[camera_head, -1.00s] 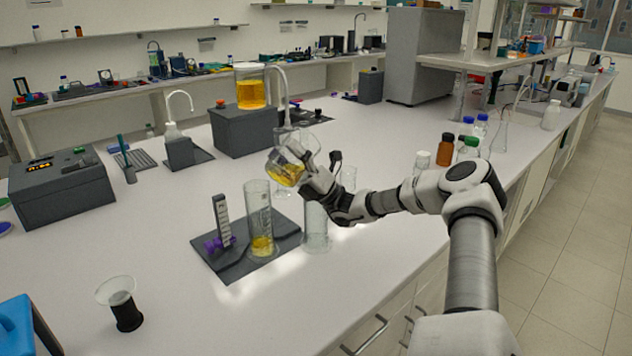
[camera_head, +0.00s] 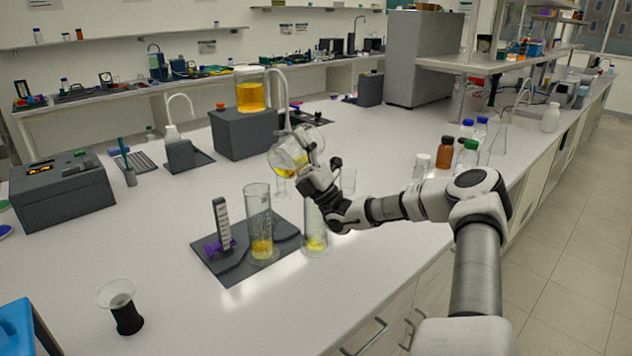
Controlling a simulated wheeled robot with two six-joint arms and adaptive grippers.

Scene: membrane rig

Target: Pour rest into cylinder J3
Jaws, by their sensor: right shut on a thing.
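My right gripper (camera_head: 318,172) is shut on a clear flask (camera_head: 287,152) with yellow liquid low in it. The flask is tilted, above and behind the cylinders. A tall clear cylinder (camera_head: 259,215) stands on the dark mat (camera_head: 210,253) with yellow liquid at its bottom. A second clear cylinder (camera_head: 315,232) stands to its right, below my gripper, with a little yellow liquid at its bottom. My gripper hides its upper part. I can read no label to tell which is J3. My left gripper is not in view.
A purple-clamped scale stand (camera_head: 223,228) is beside the left cylinder. A dark box (camera_head: 245,132) carries a vessel of yellow liquid (camera_head: 251,95). Capped bottles (camera_head: 445,153) stand at the right. A black-based cup (camera_head: 127,315) is at front left.

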